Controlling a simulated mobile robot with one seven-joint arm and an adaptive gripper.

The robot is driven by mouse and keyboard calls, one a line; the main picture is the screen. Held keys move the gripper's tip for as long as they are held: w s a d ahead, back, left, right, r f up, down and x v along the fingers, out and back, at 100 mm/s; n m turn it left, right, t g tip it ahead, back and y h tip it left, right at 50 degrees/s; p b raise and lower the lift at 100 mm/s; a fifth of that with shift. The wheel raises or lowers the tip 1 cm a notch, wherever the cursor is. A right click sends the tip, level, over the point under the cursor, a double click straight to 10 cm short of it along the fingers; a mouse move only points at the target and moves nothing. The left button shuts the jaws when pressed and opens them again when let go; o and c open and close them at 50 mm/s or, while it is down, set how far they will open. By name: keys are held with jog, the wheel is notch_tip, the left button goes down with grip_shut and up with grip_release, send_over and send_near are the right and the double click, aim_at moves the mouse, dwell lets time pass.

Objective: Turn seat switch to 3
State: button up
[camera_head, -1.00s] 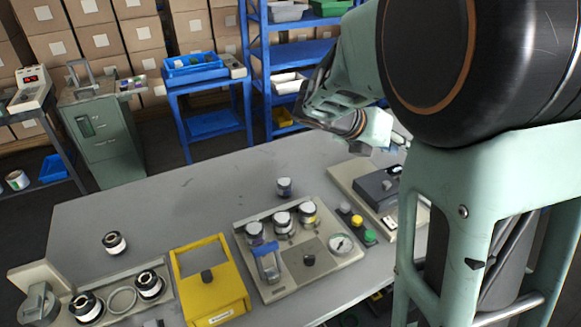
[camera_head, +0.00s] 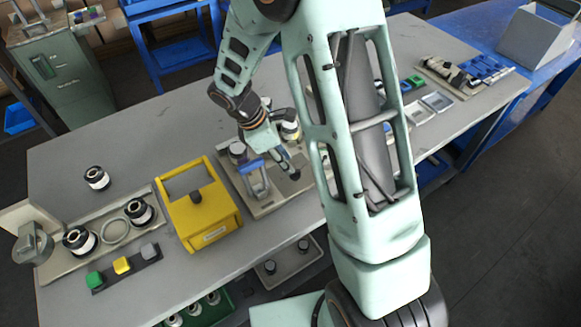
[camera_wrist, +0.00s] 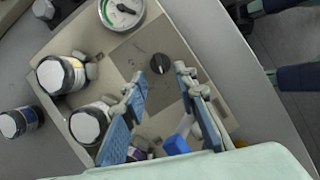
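The black round knob (camera_wrist: 160,63), which looks like the seat switch, sits on a grey square plate of the beige panel (camera_wrist: 112,62) in the wrist view. Its markings are too small to read. My gripper (camera_wrist: 159,76) is open, its two blue-padded fingers pointing at the knob from either side of the picture, with nothing between them. I cannot tell how far above the knob the tips are. In the head view my gripper (camera_head: 287,163) hangs over the panel (camera_head: 262,207), and my arm hides its right part.
Several white-capped rolls stand on the panel, with a gauge (camera_wrist: 121,11) and a blue clamp handle (camera_head: 254,180). A yellow box (camera_head: 204,213) with a handle stands left of the panel. Another roll station (camera_head: 100,240) with colored buttons is further left.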

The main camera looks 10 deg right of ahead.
jog(key=shift+x, duration=2.2)
jog(key=shift+c, duration=0.3)
grip_shut()
